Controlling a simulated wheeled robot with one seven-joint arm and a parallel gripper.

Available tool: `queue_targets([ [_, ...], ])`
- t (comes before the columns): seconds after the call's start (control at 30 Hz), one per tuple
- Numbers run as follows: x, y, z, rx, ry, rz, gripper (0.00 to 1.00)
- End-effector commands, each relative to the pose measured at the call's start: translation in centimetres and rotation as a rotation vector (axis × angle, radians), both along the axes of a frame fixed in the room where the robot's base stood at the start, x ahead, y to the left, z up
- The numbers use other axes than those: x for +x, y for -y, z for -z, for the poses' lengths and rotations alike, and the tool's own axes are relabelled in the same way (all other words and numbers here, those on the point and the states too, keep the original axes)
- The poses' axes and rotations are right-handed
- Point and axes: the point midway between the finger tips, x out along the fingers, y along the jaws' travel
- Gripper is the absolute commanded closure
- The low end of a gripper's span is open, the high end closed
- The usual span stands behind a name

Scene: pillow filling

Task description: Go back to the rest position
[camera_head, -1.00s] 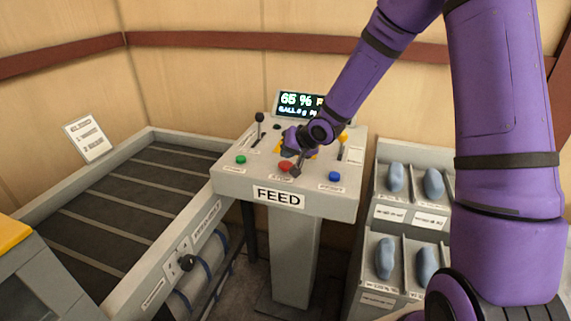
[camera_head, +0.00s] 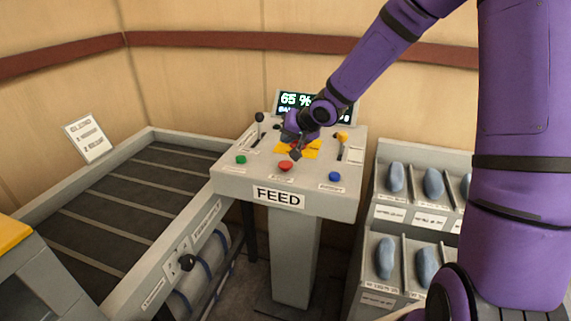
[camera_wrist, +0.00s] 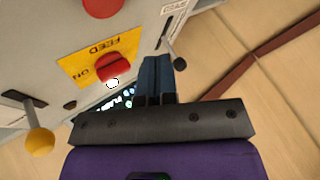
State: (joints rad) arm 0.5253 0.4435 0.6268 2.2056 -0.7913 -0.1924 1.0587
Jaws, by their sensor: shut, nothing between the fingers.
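My purple arm reaches over the FEED console (camera_head: 228,182) from the right. My gripper (camera_head: 297,154) is above the console top, over the yellow plate (camera_head: 283,148). In the wrist view my gripper (camera_wrist: 156,62) has its dark blue fingers together with nothing between them. A red knob (camera_wrist: 115,68) on the yellow plate lies beside the fingertips in that view, apart from them as far as I can tell. The red front button (camera_head: 285,166) is uncovered, between a green button (camera_head: 241,160) and a blue button (camera_head: 335,176).
The display (camera_head: 293,99) reads 65 % and is partly covered by my arm. A lever with a dark knob (camera_head: 259,117) and one with a yellow knob (camera_head: 342,137) stand on the console. A conveyor (camera_head: 130,195) is at left, a rack of blue pillows (camera_head: 385,258) at right.

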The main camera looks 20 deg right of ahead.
Motion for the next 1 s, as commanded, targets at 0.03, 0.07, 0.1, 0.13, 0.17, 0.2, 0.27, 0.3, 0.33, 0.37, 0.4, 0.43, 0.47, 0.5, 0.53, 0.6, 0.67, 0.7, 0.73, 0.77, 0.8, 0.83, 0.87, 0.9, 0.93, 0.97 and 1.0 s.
queue_targets([
  [0.03,0.0,0.0,0.0,0.000,0.000,0.000,1.00],
  [0.07,0.0,0.0,0.0,0.000,0.000,0.000,1.00],
  [0.1,0.0,0.0,0.0,0.000,0.000,0.000,1.00],
  [0.13,0.0,0.0,0.0,0.000,0.000,0.000,1.00],
  [0.17,0.0,0.0,0.0,0.000,0.000,0.000,1.00],
  [0.2,0.0,0.0,0.0,0.000,0.000,0.000,1.00],
  [0.27,0.0,0.0,0.0,0.000,0.000,0.000,1.00],
  [0.3,0.0,0.0,0.0,0.000,0.000,0.000,1.00],
  [0.33,0.0,0.0,0.0,0.000,0.000,0.000,1.00],
  [0.37,0.0,0.0,0.0,0.000,0.000,0.000,1.00],
  [0.4,0.0,0.0,0.0,-0.001,0.000,0.001,1.00],
  [0.43,0.0,0.0,0.0,-0.003,0.000,0.000,1.00],
  [0.47,-0.1,0.1,-0.1,-0.008,0.000,0.000,1.00],
  [0.5,-0.2,0.1,-0.3,-0.020,0.000,0.001,1.00],
  [0.53,-0.4,0.3,-0.5,-0.034,0.001,0.002,1.00],
  [0.6,-1.0,0.7,-1.2,-0.081,0.000,0.005,1.00],
  [0.67,-1.7,1.1,-2.2,-0.137,0.001,0.008,1.00],
  [0.7,-2.3,1.5,-2.9,-0.179,0.000,0.011,1.00],
  [0.73,-2.8,1.8,-3.5,-0.211,-0.003,0.014,1.00],
  [0.77,-3.4,2.2,-4.1,-0.244,-0.006,0.018,1.00],
  [0.8,-4.1,2.6,-4.9,-0.285,-0.009,0.021,1.00],
  [0.83,-4.7,2.9,-5.6,-0.316,-0.012,0.025,1.00],
  [0.87,-5.3,3.2,-6.2,-0.344,-0.015,0.028,1.00],
  [0.9,-6.2,3.6,-7.0,-0.380,-0.021,0.032,1.00],
  [0.93,-6.8,3.8,-7.7,-0.405,-0.023,0.036,1.00],
  [0.97,-7.5,4.1,-8.4,-0.430,-0.028,0.040,1.00],
  [1.0,-8.5,4.4,-9.2,-0.460,-0.034,0.044,1.00],
])
